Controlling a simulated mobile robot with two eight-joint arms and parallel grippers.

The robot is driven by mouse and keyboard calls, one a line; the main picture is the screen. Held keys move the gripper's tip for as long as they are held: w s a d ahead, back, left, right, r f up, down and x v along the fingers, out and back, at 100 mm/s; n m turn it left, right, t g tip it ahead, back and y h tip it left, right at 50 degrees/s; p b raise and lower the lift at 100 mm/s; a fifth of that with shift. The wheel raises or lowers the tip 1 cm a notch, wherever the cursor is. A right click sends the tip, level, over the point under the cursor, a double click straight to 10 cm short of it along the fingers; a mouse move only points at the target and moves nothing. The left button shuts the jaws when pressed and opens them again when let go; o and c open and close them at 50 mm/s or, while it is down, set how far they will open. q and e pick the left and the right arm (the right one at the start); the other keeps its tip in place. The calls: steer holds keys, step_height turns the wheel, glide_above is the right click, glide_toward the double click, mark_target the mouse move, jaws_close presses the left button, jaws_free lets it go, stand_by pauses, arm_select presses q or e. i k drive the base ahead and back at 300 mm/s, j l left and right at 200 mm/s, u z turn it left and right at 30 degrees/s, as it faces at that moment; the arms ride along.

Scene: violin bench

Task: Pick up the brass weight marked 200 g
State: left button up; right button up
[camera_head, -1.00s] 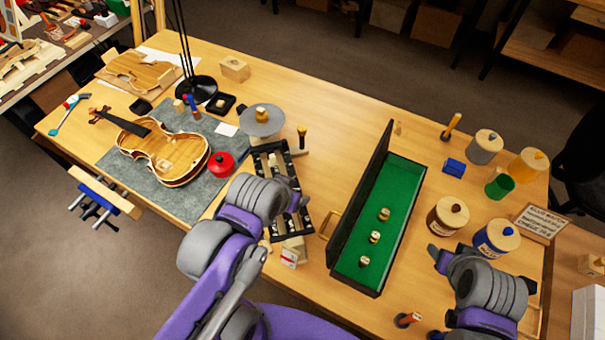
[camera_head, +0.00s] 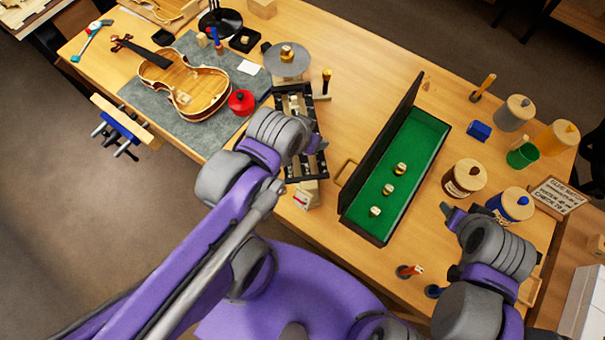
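Three small brass weights stand in a row in the green-lined long box: a far one (camera_head: 400,168), a middle one (camera_head: 388,189) and a near one (camera_head: 375,211). Another brass weight (camera_head: 287,52) sits on the round grey pan (camera_head: 286,66) of the balance. No 200 g mark is legible on any of them. My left gripper (camera_head: 318,142) is beside the black-framed balance base, left of the box and apart from the weights. My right gripper (camera_head: 449,214) is right of the box, near the jars. The fingers of both are too small and partly hidden to judge.
The box's raised dark lid (camera_head: 382,135) stands along its left side. Jars (camera_head: 465,178) and a small sign (camera_head: 559,195) crowd the right. A violin (camera_head: 185,82) and red pot (camera_head: 241,102) lie on the left mat. Bare tabletop (camera_head: 365,75) lies behind the box.

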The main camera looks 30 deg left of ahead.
mark_target(286, 55)
steer(key=j+u, duration=0.2)
steer(key=j, duration=0.25)
steer(key=i+j+u, duration=0.15)
steer(key=j, duration=0.3)
steer(key=j+u, duration=0.2)
steer(key=j, duration=0.2)
steer(key=i+j+u, duration=0.15)
steer(key=j, duration=0.3)
steer(key=i+j+u, duration=0.2)
steer(key=j, duration=0.2)
steer(key=k, duration=0.1)
